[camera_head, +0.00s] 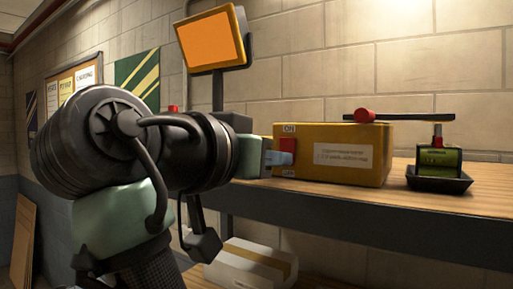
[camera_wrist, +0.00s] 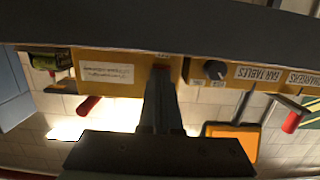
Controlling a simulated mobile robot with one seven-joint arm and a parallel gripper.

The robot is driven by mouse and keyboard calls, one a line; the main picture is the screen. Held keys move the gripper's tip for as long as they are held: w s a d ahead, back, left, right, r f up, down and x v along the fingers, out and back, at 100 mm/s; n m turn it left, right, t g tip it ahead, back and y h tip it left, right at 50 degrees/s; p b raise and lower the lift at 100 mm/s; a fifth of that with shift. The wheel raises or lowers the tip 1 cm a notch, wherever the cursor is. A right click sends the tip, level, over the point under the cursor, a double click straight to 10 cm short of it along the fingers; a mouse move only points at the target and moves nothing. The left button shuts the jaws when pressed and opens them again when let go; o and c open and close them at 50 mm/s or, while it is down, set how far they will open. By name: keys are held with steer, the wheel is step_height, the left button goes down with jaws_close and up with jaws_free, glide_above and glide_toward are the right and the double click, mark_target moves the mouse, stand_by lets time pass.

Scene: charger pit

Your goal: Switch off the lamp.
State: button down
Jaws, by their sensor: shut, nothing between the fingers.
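The lamp (camera_head: 212,40) has a bright orange panel in a yellow frame on a dark post. It also shows upside down in the wrist view (camera_wrist: 232,142). A yellow box (camera_head: 375,140) on the shelf carries an "ON" label (camera_head: 289,128) above a red switch plate (camera_head: 287,145) on its left end. My gripper (camera_head: 279,158) is shut and empty, its tips in front of that plate. In the wrist view my gripper (camera_wrist: 161,75) points at the same spot, covering most of the switch. I cannot tell whether the tips touch it.
The wooden shelf (camera_head: 470,200) holds a black tray (camera_head: 438,180) with a green device at right. A dark bar with a red knob (camera_head: 364,115) lies above the box. The wrist view shows a dial (camera_wrist: 215,69) beside a "FAR TABLES" label.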

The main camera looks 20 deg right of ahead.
steer(key=f+b, duration=0.1)
steer(key=b, duration=0.2)
steer(key=shift+w+d+t+h, duration=0.1)
steer(key=shift+d+t+h, duration=0.05)
steer(key=shift+t+h, duration=0.25)
steer(key=h+b, duration=0.1)
steer(key=b, duration=0.2)
steer(key=shift+w+t, duration=0.1)
steer(key=shift+t, duration=0.3)
steer(key=shift+r, duration=0.35)
